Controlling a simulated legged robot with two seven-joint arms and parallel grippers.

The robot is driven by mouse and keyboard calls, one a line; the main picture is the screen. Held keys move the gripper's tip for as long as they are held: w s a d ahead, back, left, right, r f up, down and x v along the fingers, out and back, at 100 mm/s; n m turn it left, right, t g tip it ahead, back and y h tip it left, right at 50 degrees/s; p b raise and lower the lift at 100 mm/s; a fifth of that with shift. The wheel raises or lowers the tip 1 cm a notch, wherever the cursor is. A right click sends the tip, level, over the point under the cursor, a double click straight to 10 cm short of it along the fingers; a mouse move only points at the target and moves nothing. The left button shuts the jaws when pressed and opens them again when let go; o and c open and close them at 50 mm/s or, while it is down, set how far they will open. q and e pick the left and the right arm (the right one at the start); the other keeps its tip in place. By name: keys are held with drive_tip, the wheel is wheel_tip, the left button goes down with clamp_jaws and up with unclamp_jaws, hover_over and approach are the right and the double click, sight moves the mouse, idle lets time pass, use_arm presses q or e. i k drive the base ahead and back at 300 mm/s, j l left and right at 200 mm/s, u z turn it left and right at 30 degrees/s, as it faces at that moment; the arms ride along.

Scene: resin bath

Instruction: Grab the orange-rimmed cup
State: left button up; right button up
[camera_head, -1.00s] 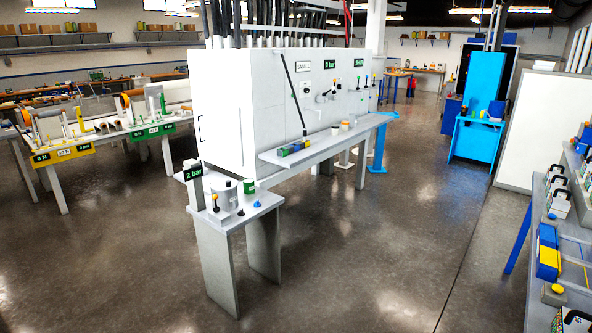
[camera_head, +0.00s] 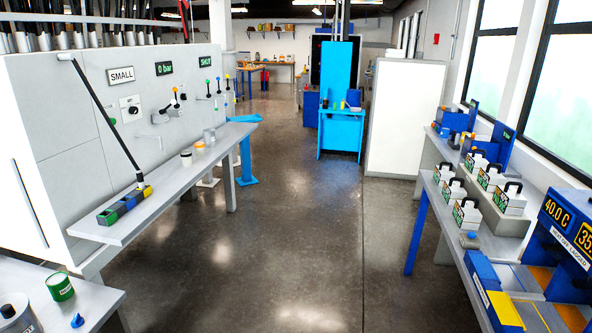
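A small cup with an orange rim (camera_head: 199,148) stands upright on the long grey shelf (camera_head: 165,201) along the front of the white machine at left. A white cup with a dark top (camera_head: 186,158) is just nearer to me, and a grey cup (camera_head: 209,135) is just beyond it. The cups are small in the view, so fine detail is unclear. Neither of my grippers shows in the view.
A low table (camera_head: 100,298) with a green can (camera_head: 60,287) is at lower left. A bench (camera_head: 447,215) lines the right. The middle floor is clear.

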sight(199, 146)
drive_tip(key=i+u, duration=0.1)
drive_tip(key=i, duration=0.5)
drive_tip(key=i+l, duration=0.15)
drive_tip(key=i, duration=0.45)
drive_tip(key=i+l+u, duration=0.15)
drive_tip(key=i, duration=0.45)
drive_tip(key=i+l+u, duration=0.1)
drive_tip(key=i, duration=0.5)
